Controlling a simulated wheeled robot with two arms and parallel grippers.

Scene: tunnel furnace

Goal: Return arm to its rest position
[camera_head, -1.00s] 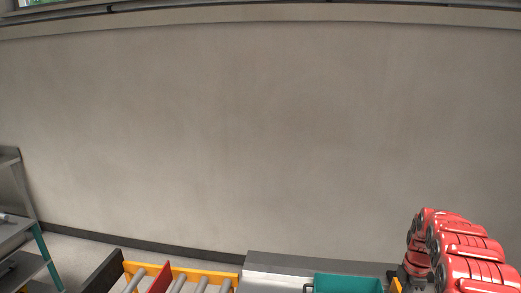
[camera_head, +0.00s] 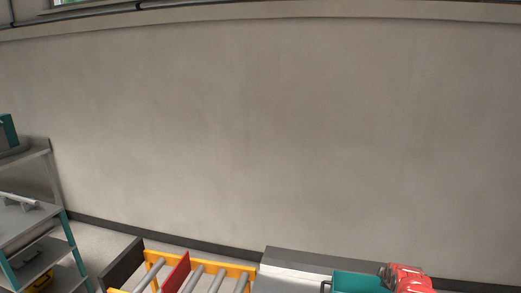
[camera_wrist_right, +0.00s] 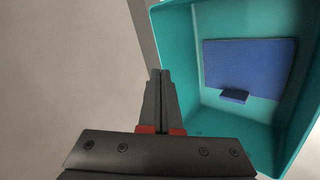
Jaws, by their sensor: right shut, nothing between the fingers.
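My right gripper (camera_wrist_right: 161,75) shows in the right wrist view, its two dark fingers pressed together with nothing between them. Red links of my right arm (camera_head: 407,278) show at the bottom right of the head view, beside a teal bin (camera_head: 357,284). The gripper itself does not show there. In the right wrist view the teal bin (camera_wrist_right: 180,50) is beyond and to the right of the fingers. My left gripper is not in view.
A blue flat piece (camera_wrist_right: 250,65) and a small blue block (camera_wrist_right: 233,97) lie inside the bin. A yellow-framed roller conveyor (camera_head: 210,267) stands at bottom centre, next to a grey-topped surface (camera_head: 290,268). A metal shelf (camera_head: 30,225) stands at left against a bare wall.

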